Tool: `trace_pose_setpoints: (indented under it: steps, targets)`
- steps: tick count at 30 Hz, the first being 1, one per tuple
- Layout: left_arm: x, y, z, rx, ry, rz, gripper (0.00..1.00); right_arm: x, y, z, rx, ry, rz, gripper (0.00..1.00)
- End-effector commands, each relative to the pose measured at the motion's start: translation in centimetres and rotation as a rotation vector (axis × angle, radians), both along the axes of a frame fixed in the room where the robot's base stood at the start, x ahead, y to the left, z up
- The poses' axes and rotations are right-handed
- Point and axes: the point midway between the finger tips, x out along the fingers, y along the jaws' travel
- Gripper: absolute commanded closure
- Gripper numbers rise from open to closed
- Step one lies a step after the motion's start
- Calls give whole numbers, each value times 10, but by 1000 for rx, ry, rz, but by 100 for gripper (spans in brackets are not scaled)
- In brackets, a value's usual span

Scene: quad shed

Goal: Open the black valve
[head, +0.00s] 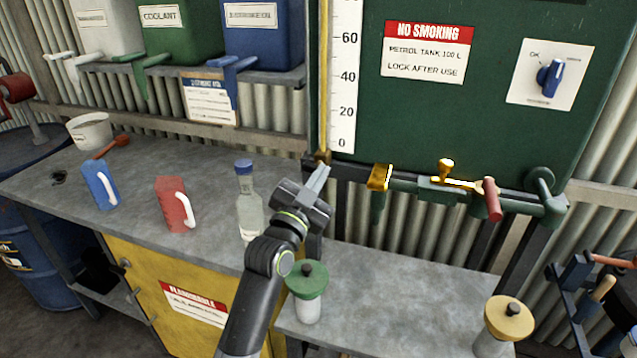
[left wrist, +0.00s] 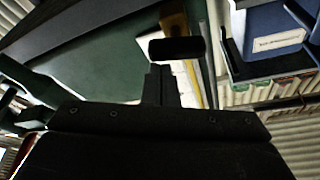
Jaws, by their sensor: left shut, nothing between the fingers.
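My left gripper (head: 322,172) is shut and empty, in front of the bottom end of the gauge tube on the dark green tank (head: 480,110). In the left wrist view its fingertips (left wrist: 160,72) point at a black rounded bar (left wrist: 178,48) beside the gauge's white strip. This bar may be the black valve's handle; I cannot tell whether the fingers touch it. In the head view my gripper covers that spot, and only a small brass fitting (head: 322,157) shows there. My right gripper is not in view.
A pipe with a yellow lever (head: 447,172) and a red handle (head: 491,200) runs under the tank. The lower bench (head: 405,290) is mostly clear.

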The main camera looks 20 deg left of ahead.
Motion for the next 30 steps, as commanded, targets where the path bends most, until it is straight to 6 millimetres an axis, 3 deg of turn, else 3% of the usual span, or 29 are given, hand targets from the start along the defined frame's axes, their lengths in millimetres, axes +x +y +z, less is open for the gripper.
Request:
trace_pose_setpoints:
  steps: [30]
  targets:
    - [0, -1, -8, 308, -11, 1, 100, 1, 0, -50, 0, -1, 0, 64]
